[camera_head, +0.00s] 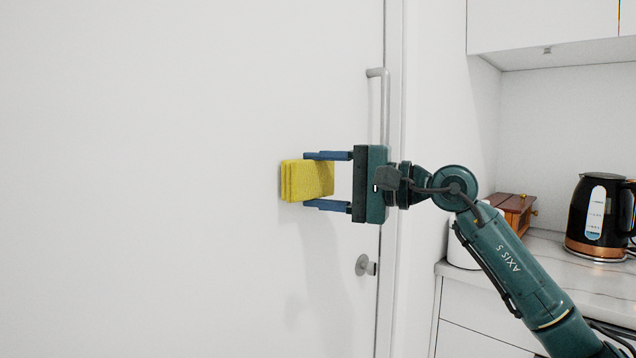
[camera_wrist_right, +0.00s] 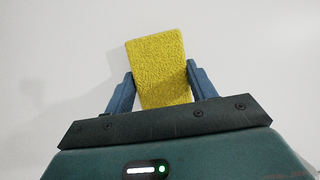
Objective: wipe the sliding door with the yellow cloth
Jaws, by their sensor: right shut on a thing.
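The yellow cloth (camera_head: 307,180) is a folded pad held in front of the white sliding door (camera_head: 150,180) in the head view. My right gripper (camera_head: 315,181) is shut on it, one blue finger above and one below. In the right wrist view the cloth (camera_wrist_right: 160,68) sticks out beyond the fingertips of the gripper (camera_wrist_right: 161,88), slightly tilted, against the plain white surface. The cloth is at or very close to the door; I cannot tell whether it touches. My left gripper is not in view.
A vertical bar handle (camera_head: 384,105) and a round knob (camera_head: 365,265) stick out near the door's right edge. A counter (camera_head: 560,262) at right holds a black kettle (camera_head: 597,215), a wooden box (camera_head: 514,210) and a white container (camera_head: 462,252). The door's left part is clear.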

